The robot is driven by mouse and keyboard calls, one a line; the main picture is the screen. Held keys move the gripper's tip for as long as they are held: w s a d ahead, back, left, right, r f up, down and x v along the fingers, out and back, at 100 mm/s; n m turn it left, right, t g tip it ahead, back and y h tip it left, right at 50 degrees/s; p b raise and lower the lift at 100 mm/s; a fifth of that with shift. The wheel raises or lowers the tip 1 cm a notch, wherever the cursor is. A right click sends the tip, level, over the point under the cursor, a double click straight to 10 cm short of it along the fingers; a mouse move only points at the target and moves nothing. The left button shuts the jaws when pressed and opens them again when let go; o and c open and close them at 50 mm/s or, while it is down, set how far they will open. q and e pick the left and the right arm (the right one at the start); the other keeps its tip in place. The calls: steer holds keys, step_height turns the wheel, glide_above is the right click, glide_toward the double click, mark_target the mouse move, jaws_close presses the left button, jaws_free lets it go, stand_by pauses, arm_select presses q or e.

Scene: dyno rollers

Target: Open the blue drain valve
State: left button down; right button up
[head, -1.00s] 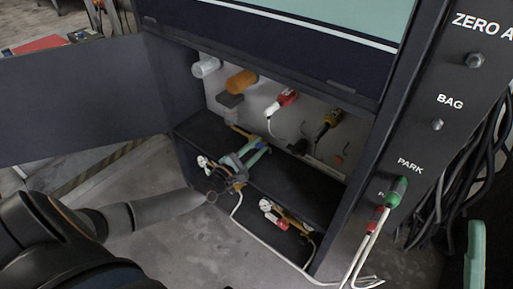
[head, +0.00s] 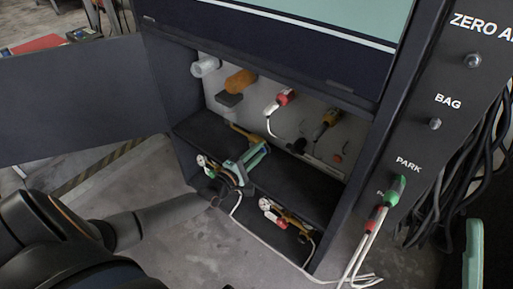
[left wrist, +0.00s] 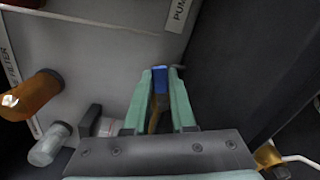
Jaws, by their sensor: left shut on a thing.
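The blue valve handle (left wrist: 160,80) shows in the left wrist view, upright between my two teal fingers. My left gripper (left wrist: 160,97) is shut on it, with a brownish stem below the blue part. In the head view my left gripper (head: 256,156) reaches into the open cabinet at the lower shelf, fingers pointing up and right. The blue handle is hidden there behind the fingers.
The cabinet's open door (head: 80,110) stands to the left. An orange cylinder (head: 240,80), a clear cylinder (head: 205,67) and a red-and-white plug (head: 280,102) are on the back panel. White cables hang at the front right. A dark wall (left wrist: 250,70) stands close right of my fingers.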

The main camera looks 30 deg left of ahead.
arm_select(q)
steer(key=shift+f+m, duration=0.15)
steer(key=shift+m, duration=0.25)
steer(key=c, duration=0.7)
jaws_free()
steer(key=shift+c, duration=0.2)
steer(key=shift+d, duration=0.1)
